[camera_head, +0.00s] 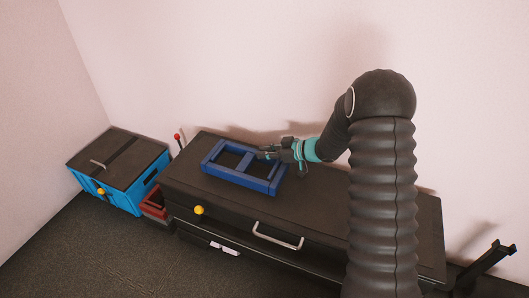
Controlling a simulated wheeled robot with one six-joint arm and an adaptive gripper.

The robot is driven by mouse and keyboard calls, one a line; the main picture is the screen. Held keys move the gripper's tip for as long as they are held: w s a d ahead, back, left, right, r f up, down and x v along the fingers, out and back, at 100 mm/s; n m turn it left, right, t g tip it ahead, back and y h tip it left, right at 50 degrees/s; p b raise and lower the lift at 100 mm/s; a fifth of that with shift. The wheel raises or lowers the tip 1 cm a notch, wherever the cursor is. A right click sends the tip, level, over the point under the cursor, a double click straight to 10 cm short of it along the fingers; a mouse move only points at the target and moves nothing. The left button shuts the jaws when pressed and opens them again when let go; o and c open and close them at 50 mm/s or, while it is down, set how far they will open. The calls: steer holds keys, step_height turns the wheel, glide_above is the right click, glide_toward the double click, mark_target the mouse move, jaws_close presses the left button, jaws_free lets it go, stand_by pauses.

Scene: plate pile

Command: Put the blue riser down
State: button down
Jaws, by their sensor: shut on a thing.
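The blue riser (236,179) is an open rectangular frame with a crossbar. It is over the left part of the dark cabinet top (340,205), lying roughly level. I cannot tell whether it touches the top or is held slightly above it. My gripper (265,153) reaches in from the right and is shut on the riser near its back right part. The fingertips are small and partly merge with the dark background. My arm hides part of the cabinet's right side.
A blue box (154,189) with a dark lid stands to the left. A red container (155,204) sits between it and the cabinet. A yellow ball-shaped knob (199,210) and a metal handle (278,237) are at the cabinet's front. The wall is close behind.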

steer(key=shift+f, duration=0.55)
steer(key=c, duration=1)
jaws_free()
steer(key=shift+s+f, duration=0.15)
steer(key=shift+f, duration=0.05)
steer(key=shift+r, duration=0.5)
steer(key=v, duration=1.2)
steer(key=shift+r+p, duration=0.3)
steer(key=shift+r, duration=0.05)
